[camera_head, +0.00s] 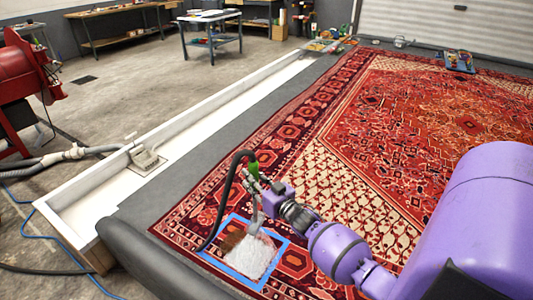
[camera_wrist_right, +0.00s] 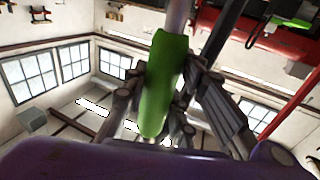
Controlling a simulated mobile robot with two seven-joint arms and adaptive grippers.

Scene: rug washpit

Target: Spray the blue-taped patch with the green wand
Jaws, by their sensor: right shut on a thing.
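The blue-taped patch (camera_head: 236,233) is a square of blue tape on the red patterned rug (camera_head: 340,175). White foam or spray (camera_head: 250,257) covers much of the inside of the square, and a reddish-brown part shows at its upper left. My right gripper (camera_head: 258,180) is shut on the green wand (camera_head: 253,168) above the patch. A grey nozzle end points down toward the patch, and a black hose runs from the wand. In the right wrist view the green handle (camera_wrist_right: 162,85) sits between the fingers. My left gripper is not in view.
A white trough (camera_head: 180,150) runs along the rug's left side, with a pump-like fitting (camera_head: 146,158) in it. A red machine (camera_head: 30,85) stands at far left. Hoses lie on the floor at left. Small items (camera_head: 459,60) lie at the rug's far edge.

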